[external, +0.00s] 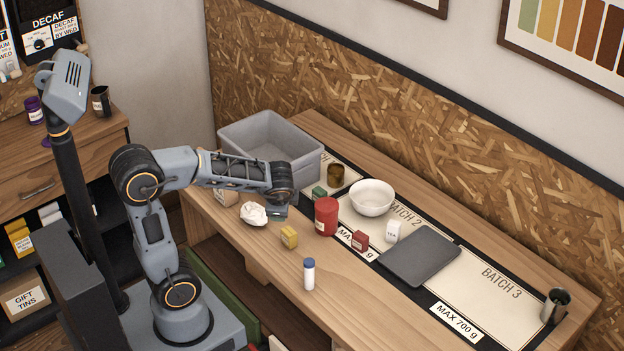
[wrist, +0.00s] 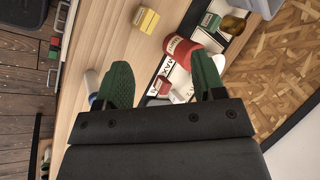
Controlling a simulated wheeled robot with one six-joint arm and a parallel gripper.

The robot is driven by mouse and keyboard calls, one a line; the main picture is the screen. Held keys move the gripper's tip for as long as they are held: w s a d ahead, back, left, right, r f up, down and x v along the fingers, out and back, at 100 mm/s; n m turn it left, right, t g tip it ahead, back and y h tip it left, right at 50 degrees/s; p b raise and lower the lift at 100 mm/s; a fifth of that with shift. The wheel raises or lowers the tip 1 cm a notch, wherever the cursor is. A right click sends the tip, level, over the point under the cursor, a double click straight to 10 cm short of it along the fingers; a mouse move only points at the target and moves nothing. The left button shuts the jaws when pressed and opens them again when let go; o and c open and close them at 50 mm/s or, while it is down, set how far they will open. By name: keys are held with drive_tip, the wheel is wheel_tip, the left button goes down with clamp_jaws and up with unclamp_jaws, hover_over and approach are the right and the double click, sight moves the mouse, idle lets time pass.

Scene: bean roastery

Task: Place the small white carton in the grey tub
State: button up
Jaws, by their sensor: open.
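The small white carton (external: 393,231) stands upright on the workbench, beside a dark grey flat slab and behind a small red box. A white shape in the wrist view (wrist: 183,90), between the fingers and partly hidden, looks like the carton. The grey tub (external: 262,150) stands at the bench's far left end; the visible part of its inside looks empty. My gripper (external: 281,210) is open and empty above the bench, in front of the tub and left of the carton. Its green fingers (wrist: 165,82) are spread apart in the wrist view.
Around the gripper are a crumpled white paper (external: 254,214), yellow box (external: 289,238), red tin (external: 326,217) and green box (external: 319,194). A white bowl (external: 372,198) stands behind the carton. A white bottle (external: 309,274) stands near the front edge. The right front of the bench is clear.

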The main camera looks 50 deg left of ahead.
drive_tip(key=s+n+h, duration=0.1)
drive_tip(key=s+n, duration=0.1)
drive_tip(key=s, duration=0.1)
drive_tip(key=s+d+r+n+h, duration=0.1)
drive_tip(key=s+n+h, duration=0.1)
drive_tip(key=n, duration=0.1)
drive_tip(key=s+d+n+h, duration=0.1)
drive_tip(key=s+n, duration=0.1)
drive_tip(key=s, duration=0.1)
drive_tip(key=shift+s+d+r+n+h, duration=0.1)
drive_tip(key=shift+s+r+n+h, duration=0.05)
drive_tip(key=shift+s+n+h, duration=0.2)
drive_tip(key=shift+s+d+r+n+h, duration=0.1)
drive_tip(key=shift+s+d+n+h, duration=0.2)
drive_tip(key=shift+n, duration=0.35)
drive_tip(key=shift+c, duration=0.5)
